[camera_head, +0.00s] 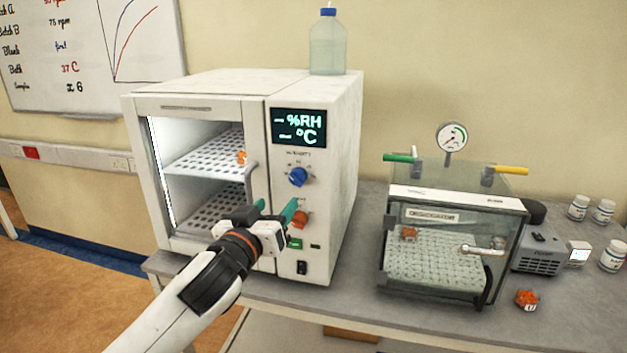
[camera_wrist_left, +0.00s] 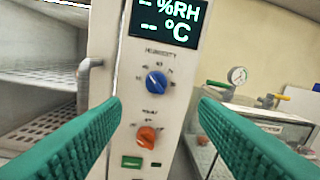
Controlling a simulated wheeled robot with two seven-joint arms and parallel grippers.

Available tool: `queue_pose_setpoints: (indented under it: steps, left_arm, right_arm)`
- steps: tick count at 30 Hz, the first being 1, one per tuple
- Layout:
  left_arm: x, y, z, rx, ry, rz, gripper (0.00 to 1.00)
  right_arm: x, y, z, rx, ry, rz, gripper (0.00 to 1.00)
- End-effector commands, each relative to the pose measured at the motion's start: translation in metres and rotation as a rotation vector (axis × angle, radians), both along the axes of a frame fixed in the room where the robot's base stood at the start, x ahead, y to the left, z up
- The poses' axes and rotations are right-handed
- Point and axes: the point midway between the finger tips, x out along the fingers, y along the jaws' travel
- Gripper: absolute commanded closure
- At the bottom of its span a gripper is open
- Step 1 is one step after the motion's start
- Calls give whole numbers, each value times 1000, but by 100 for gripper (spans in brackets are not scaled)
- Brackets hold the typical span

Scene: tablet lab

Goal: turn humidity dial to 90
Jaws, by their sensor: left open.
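The blue humidity dial (camera_head: 298,176) sits on the front panel of the white chamber (camera_head: 215,84), below a display (camera_head: 299,127) that reads "– %RH" and "– °C". In the left wrist view the humidity dial (camera_wrist_left: 156,82) has a white pointer mark and a scale around it. An orange dial (camera_head: 300,218) sits below it, also seen in the left wrist view (camera_wrist_left: 147,137). My left gripper (camera_head: 276,210) is open and empty in front of the panel. In the left wrist view its green fingers (camera_wrist_left: 160,105) stand apart, with both dials showing between them. My right gripper is not in view.
The chamber's vertical door handle (camera_head: 250,184) is left of the dials. A bottle (camera_head: 328,45) stands on the chamber. A desiccator box (camera_head: 450,240) with a gauge (camera_head: 452,138) stands to the right. An orange item (camera_head: 527,299) and several white bottles (camera_head: 603,211) are on the bench.

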Motion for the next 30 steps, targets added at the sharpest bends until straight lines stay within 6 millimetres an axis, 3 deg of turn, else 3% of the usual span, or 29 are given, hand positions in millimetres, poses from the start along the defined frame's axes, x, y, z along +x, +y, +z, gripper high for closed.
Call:
queue_pose_setpoints:
  steps: [9,18,30]
  left_arm:
    - [51,-20,3,3,1,2,45]
    - [94,-37,1,3,1,1,45]
    - [107,-42,-1,1,1,0,45]
  right_arm:
    - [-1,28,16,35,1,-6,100]
    - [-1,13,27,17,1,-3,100]
    - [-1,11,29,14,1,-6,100]
